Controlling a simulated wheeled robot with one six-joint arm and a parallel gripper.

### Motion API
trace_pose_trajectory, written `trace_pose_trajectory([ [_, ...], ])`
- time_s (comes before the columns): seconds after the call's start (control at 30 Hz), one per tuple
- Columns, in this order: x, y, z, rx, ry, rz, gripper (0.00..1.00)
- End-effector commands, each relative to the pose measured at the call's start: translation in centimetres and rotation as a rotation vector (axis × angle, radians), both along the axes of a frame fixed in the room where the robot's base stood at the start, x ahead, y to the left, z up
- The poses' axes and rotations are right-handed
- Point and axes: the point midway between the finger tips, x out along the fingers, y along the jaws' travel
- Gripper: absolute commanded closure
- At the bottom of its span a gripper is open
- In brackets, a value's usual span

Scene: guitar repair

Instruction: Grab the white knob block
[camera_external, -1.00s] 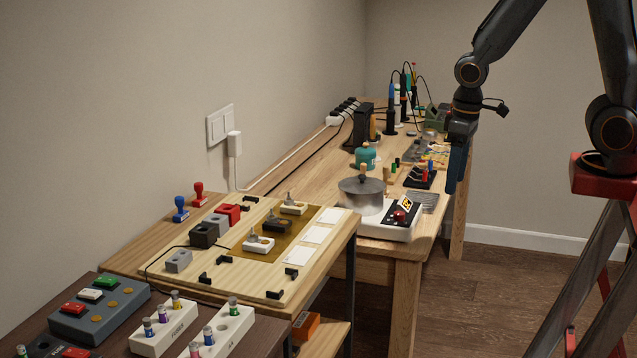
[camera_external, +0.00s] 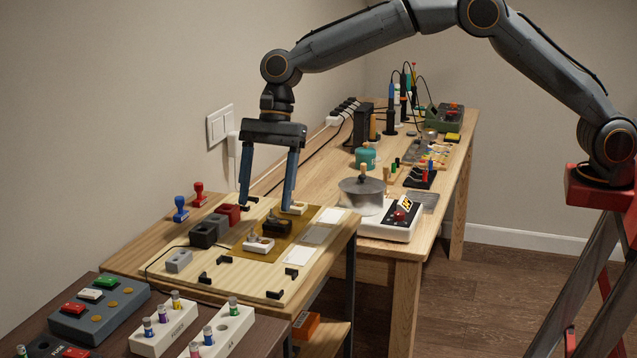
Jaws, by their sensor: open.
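Two white blocks with small knobs on top are on the amber mat (camera_external: 241,256) on the wooden board. The nearer white knob block (camera_external: 258,246) is at the front of the mat. The farther white knob block (camera_external: 299,209) is at the back and partly hidden by a finger of my gripper. A black knob block (camera_external: 277,227) sits between them. My gripper (camera_external: 265,208) is open, fingers pointing down, over the back of the board. Nothing shows between its fingers. I cannot tell its exact height above the board.
Red (camera_external: 229,213), black (camera_external: 203,236) and grey (camera_external: 179,261) blocks stand left of the mat. White cards (camera_external: 300,256) lie to its right. Black corner brackets (camera_external: 275,295) sit on the board. Stamps (camera_external: 181,209) stand at the back left.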

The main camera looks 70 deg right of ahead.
Motion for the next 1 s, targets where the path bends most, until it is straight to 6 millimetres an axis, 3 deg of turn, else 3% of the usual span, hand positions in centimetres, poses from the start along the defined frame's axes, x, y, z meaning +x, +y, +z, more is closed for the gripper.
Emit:
trace_pose_trajectory([
  [0.37,0.1,1.4,-3.0,0.002,0.008,-0.010,0.36],
  [0.67,0.2,2.6,-6.8,0.002,0.007,-0.009,0.36],
  [0.97,0.3,2.8,-7.3,0.003,0.005,-0.010,0.36],
  [1.0,0.3,2.8,-7.3,0.003,0.005,-0.010,0.39],
])
